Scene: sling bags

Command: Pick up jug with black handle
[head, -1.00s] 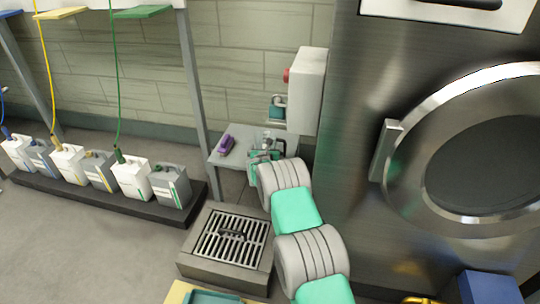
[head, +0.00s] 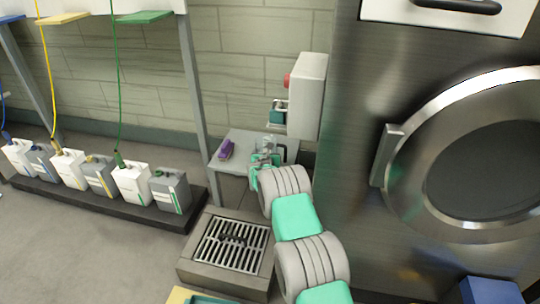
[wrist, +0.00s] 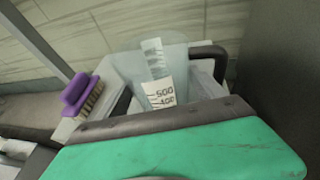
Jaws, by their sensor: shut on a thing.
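The jug is a clear measuring jug (wrist: 152,68) with a white printed scale, seen just beyond my jaw in the wrist view. A black handle (wrist: 216,52) shows at its right, but I cannot tell exactly how it joins the jug. In the head view the jug (head: 270,143) is small and partly hidden by my gripper (head: 262,162) at the small grey table. My gripper is shut on the jug; its green and dark jaw (wrist: 165,118) hides the jug's lower part and the contact. I cannot tell whether the jug touches the tabletop.
A purple brush (head: 227,149) lies on the grey table (head: 229,165), left of the jug. A white wall box (head: 308,95) is above right, and a steel machine (head: 350,130) stands close on the right. A floor grate (head: 232,243) and several canisters (head: 131,183) are to the left.

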